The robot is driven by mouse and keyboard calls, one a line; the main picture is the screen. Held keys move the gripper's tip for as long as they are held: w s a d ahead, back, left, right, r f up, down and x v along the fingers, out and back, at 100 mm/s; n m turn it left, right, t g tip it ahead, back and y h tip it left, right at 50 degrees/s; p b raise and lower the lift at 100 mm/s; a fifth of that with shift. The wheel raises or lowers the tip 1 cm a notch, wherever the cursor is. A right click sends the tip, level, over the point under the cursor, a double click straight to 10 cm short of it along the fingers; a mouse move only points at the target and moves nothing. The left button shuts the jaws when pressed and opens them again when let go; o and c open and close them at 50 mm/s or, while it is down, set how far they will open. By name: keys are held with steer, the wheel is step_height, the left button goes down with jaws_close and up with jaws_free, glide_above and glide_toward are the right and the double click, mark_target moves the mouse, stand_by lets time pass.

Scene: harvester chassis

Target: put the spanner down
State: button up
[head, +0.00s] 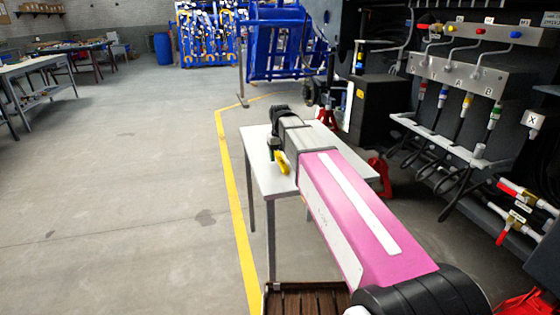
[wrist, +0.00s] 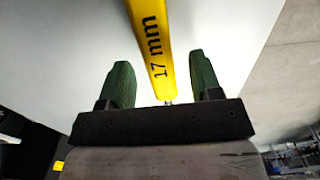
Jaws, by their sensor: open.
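The yellow spanner, marked "17 mm" (wrist: 153,45), lies against the white table top in the wrist view, between my two green fingertips. My gripper (wrist: 163,85) is open, with a gap between each finger and the spanner. In the head view the yellow spanner (head: 282,163) shows as a short piece beside my gripper (head: 274,153), over the white table (head: 258,176). My pink arm reaches across and hides part of the table. The spanner's ends are not clearly visible.
The black machine with hoses (head: 455,95) and a red jack stand (head: 378,178) stand right of the table. A blue frame (head: 285,50) stands behind it. A yellow floor line (head: 230,185) runs left of the table, with open floor beyond.

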steer(key=shift+f, duration=0.7)
jaws_close()
steer(key=shift+r, duration=0.15)
